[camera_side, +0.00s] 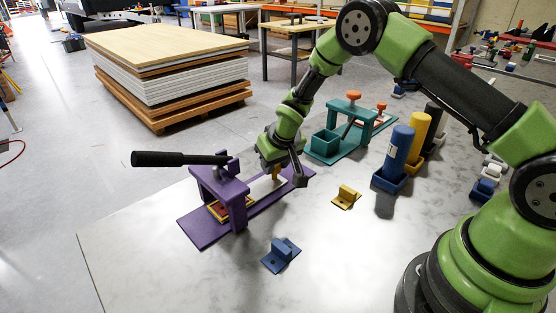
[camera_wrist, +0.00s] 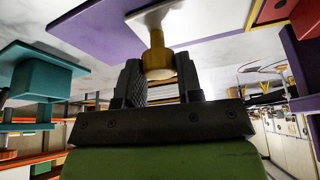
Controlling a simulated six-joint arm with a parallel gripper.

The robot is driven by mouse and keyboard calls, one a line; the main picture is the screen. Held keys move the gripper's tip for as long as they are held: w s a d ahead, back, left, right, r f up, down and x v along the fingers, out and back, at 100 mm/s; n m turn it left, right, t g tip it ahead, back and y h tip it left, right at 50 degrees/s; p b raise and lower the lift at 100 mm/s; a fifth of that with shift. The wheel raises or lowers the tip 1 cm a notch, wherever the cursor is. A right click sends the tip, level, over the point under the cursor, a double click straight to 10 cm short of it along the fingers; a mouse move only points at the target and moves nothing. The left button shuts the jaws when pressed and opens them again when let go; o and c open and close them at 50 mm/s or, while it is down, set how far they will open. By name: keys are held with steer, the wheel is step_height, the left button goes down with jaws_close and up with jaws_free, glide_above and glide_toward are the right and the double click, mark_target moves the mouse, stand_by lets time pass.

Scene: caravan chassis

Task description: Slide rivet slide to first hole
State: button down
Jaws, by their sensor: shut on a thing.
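The purple riveting fixture (camera_side: 208,229) stands on the table left of centre, with a black lever handle (camera_side: 170,159) reaching out to the left. A white slide (camera_side: 262,189) lies on its purple base, right of the upright frame. A yellow peg (camera_wrist: 157,58) is attached to the white slide, which also shows in the wrist view (camera_wrist: 175,14). My gripper (camera_wrist: 160,84) is shut on the yellow peg, one finger on each side. In the side view my gripper (camera_side: 279,168) is at the right part of the base. A yellow and red piece (camera_side: 218,210) sits under the frame; its holes are too small to make out.
A blue bracket (camera_side: 281,255) and a yellow bracket (camera_side: 346,196) lie on the table in front. A teal fixture (camera_side: 322,156) stands behind my gripper. Blue (camera_side: 398,155), yellow and black cylinders stand to the right. The front left table is clear.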

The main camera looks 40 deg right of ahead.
steer(key=c, duration=0.8)
jaws_free()
steer(key=v, duration=1)
steer(key=shift+w, duration=0.1)
steer(key=s+r+m+t, duration=0.1)
steer(key=s+r, duration=0.8)
steer(key=r, duration=0.5)
steer(key=s+a+r+y, duration=0.1)
steer(key=s, duration=0.4)
steer(key=s+a+r+t+y, duration=0.1)
steer(key=s, duration=0.4)
steer(key=s+a+r, duration=0.2)
steer(key=s, duration=0.3)
steer(key=shift+s+m+t+y, duration=0.3)
steer(key=shift+s+m+y, duration=0.1)
